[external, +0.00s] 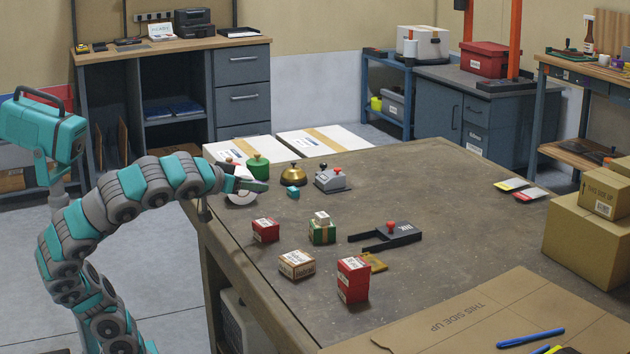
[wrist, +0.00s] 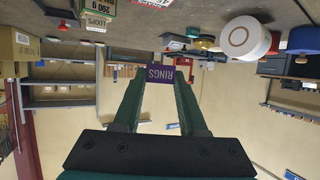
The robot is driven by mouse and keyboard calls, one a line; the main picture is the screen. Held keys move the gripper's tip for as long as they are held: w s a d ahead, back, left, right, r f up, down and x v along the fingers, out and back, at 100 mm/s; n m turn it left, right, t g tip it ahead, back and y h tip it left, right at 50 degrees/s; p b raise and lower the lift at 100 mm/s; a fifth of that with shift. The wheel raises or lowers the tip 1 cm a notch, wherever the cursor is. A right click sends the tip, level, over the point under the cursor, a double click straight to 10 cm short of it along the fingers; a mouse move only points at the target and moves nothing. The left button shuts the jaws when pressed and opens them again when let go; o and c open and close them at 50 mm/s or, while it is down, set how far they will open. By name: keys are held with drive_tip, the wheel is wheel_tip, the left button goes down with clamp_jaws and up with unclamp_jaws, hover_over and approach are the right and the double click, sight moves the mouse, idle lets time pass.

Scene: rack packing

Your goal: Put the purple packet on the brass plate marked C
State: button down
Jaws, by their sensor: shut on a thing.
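The purple packet (wrist: 160,76), lettered RINGS, is pinched between the fingertips of my gripper (wrist: 159,84) in the wrist view. In the external view my gripper (external: 256,185) is at the left edge of the worktable, near the white tape roll; I cannot make out the packet there. A flat brass-coloured plate (external: 375,262) lies on the table behind the tall red box, which partly hides it. No letter on it can be read. My gripper is well to the left of and behind that plate.
The right-centre tabletop is clear.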

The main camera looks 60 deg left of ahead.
drive_tip(key=w+d+f, duration=0.1)
drive_tip(key=d, duration=0.3)
drive_tip(key=w+d+f, duration=0.1)
drive_tip(key=d+f, duration=0.1)
drive_tip(key=d, duration=0.2)
drive_tip(key=w+d+f, duration=0.1)
drive_tip(key=d, duration=0.3)
drive_tip(key=shift+w+d+f, duration=0.25)
drive_tip(key=shift+d+f, duration=0.1)
drive_tip(key=shift+f, duration=0.05)
drive_tip(key=p, duration=0.1)
hover_over(371, 263)
drive_tip(key=s+a, duration=0.2)
drive_tip(key=a, duration=0.1)
drive_tip(key=shift+w+a+f, duration=0.1)
drive_tip(key=shift+w+f, duration=0.1)
drive_tip(key=shift+f, duration=0.55)
drive_tip(key=shift+w, duration=0.1)
drive_tip(key=shift+f+h, duration=0.3)
drive_tip(key=shift+f, duration=1.45)
drive_tip(key=shift+f+b, duration=0.15)
drive_tip(key=shift+b, duration=0.15)
drive_tip(key=shift+c, duration=2.3)
unclamp_jaws()
